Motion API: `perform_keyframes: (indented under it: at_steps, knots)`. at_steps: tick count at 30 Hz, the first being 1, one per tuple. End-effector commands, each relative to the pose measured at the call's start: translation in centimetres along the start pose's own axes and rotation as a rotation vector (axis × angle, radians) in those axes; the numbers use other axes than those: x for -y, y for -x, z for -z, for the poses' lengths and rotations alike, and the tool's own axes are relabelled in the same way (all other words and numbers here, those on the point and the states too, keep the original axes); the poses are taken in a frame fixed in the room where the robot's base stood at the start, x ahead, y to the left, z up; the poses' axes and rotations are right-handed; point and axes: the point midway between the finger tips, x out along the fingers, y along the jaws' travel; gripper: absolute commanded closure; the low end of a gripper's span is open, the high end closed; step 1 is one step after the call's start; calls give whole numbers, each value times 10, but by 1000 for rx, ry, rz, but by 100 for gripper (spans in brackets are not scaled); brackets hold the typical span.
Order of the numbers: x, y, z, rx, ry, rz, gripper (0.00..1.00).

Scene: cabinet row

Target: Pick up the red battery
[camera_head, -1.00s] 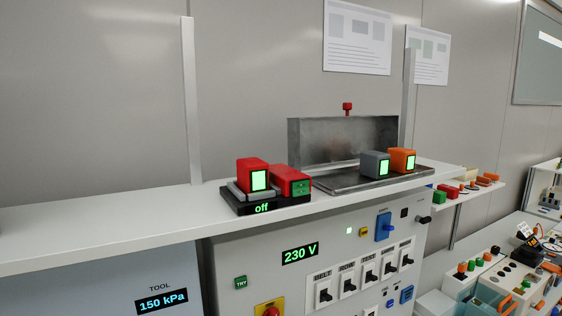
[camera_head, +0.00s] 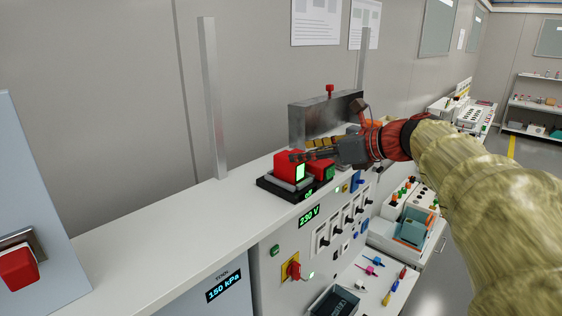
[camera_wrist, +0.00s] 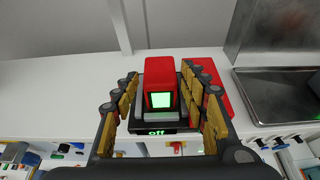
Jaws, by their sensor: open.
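A red battery (camera_head: 289,165) with a lit green face stands upright in a grey holder on a black charger base (camera_head: 272,187). In the wrist view the red battery (camera_wrist: 158,74) is centred, and the base's display reads "off" (camera_wrist: 157,132). My gripper (camera_head: 308,150) reaches in from the right at the battery. In the wrist view my gripper (camera_wrist: 160,76) is open, with one yellow-padded finger on each side of the battery; I cannot tell whether they touch it. A second red block (camera_head: 322,169) stands close on the right, partly hidden behind the right finger in the wrist view.
A metal tray with a raised back plate (camera_wrist: 268,95) is to the right on the white shelf (camera_head: 165,225). A grey upright post (camera_head: 212,100) stands behind the shelf. A panel with switches and a "230 V" display (camera_head: 309,216) is below. The shelf's left stretch is clear.

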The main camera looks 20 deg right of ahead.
Motion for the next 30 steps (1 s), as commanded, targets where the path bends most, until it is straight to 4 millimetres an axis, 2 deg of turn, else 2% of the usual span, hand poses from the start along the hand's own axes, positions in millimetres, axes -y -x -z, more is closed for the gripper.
perform_keyframes:
  at_steps: [15, 25, 30]
  knots:
    - [-1, -62, 9, -3, 4, -4, 56]
    - [0, -67, 9, -2, 5, -1, 57]
    - [0, -67, 9, -2, 5, -1, 66]
